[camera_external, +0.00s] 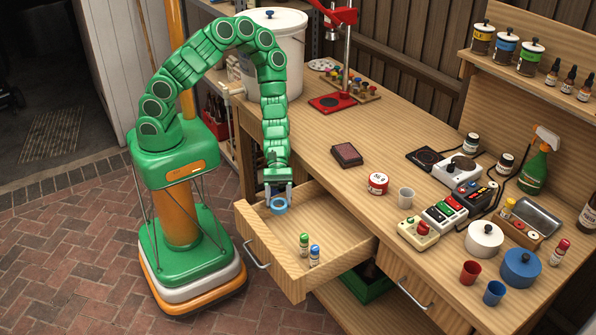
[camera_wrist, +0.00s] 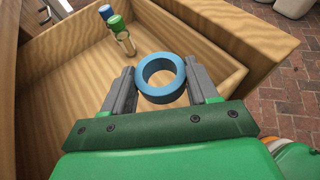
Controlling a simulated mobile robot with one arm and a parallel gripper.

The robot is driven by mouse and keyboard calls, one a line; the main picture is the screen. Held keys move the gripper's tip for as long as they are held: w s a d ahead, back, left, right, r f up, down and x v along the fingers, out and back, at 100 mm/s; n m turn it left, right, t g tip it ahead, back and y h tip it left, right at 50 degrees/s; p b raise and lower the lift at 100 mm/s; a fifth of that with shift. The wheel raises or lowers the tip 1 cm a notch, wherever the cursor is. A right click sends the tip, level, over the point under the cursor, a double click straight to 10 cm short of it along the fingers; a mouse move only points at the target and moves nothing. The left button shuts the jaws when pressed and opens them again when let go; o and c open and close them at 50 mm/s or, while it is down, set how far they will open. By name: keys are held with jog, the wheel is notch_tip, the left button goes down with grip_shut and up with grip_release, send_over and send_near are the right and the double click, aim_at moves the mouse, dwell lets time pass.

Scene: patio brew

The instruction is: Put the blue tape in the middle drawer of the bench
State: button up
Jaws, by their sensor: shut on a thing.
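The blue tape (camera_wrist: 141,82) is a round ring held between the two grey fingers of my gripper (camera_wrist: 160,88). In the external view the blue tape (camera_external: 279,209) hangs at the tip of my gripper (camera_external: 279,190), over the left part of an open drawer (camera_external: 262,235) of the bench (camera_external: 330,130). My gripper is shut on the tape. The wrist view shows the wooden drawer floor (camera_wrist: 70,85) beneath and beyond the tape. I cannot tell whether the tape touches the drawer floor.
Two small vials, one green-capped (camera_external: 304,244) and one blue-capped (camera_external: 314,255), stand in the drawer's front right part. The rest of the drawer floor looks clear. Another handled drawer (camera_external: 415,293) is shut at the right. A dark red block (camera_external: 346,154) lies on the bench top.

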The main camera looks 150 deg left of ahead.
jog(key=shift+f, duration=0.4)
jog(key=o, duration=1)
jog(key=shift+s+f, duration=0.1)
jog(key=shift+o, duration=0.2)
jog(key=shift+r, duration=0.7)
notch_tip(320, 180, up, 8)
jog(key=s+a, duration=0.1)
jog(key=s, duration=0.1)
jog(key=shift+a, duration=0.25)
jog(key=shift+s+r, duration=0.1)
